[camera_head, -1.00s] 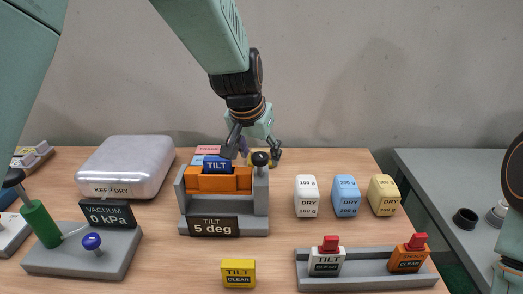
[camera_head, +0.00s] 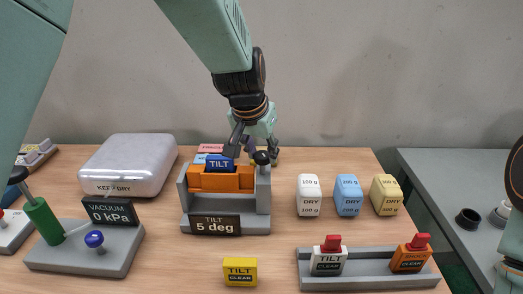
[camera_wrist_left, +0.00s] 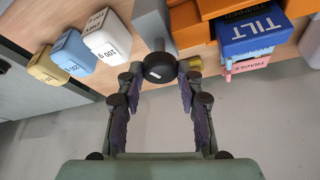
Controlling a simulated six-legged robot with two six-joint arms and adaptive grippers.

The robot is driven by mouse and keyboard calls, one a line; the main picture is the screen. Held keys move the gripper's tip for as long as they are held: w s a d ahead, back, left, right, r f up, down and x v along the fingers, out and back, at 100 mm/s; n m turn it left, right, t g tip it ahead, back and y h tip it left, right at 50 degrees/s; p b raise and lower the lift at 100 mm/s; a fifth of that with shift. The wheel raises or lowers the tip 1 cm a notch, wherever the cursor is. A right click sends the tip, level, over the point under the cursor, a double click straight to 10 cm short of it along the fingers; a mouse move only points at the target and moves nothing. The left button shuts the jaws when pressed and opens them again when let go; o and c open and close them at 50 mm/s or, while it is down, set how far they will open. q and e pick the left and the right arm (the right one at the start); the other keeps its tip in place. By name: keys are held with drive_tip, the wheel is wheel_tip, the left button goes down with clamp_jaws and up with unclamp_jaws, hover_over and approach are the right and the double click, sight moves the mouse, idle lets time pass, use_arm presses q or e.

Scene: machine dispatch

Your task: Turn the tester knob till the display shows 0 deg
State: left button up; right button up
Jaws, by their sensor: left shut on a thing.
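The tilt tester (camera_head: 180,203) is a grey stand with an orange cradle (camera_head: 222,182) holding a blue TILT block (camera_head: 219,164). Its display (camera_head: 214,225) reads 5 deg. The black tester knob (camera_head: 261,158) sits at the top right of the stand. My left gripper (camera_head: 254,150) comes down from above and behind and is shut on the knob. In the left wrist view the round knob (camera_wrist_left: 160,68) with a white mark lies between the fingertips (camera_wrist_left: 160,75). My right gripper is not in view; part of my right arm shows at the right edge.
A silver KEEP DRY case (camera_head: 128,165) and a VACUUM unit (camera_head: 85,258) reading 0 kPa stand left. White (camera_head: 309,195), blue (camera_head: 348,195) and yellow (camera_head: 386,195) weights stand right. A yellow TILT CLEAR block (camera_head: 240,272) and a two-switch panel (camera_head: 368,270) are in front.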

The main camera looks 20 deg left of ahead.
use_arm(q)
drive_tip(key=m+h+b, duration=0.1)
drive_tip(key=m+b, duration=0.1)
drive_tip(key=m, duration=0.1)
drive_tip(key=shift+a+f, duration=0.1)
drive_tip(key=shift+a, duration=0.05)
drive_tip(key=shift+m+g+h+b, duration=0.3)
drive_tip(key=shift+m+h+b, duration=0.15)
drive_tip(key=shift+m, duration=0.45)
drive_tip(key=o, duration=1.2)
drive_tip(key=v, duration=1.2)
drive_tip(key=shift+w, duration=0.15)
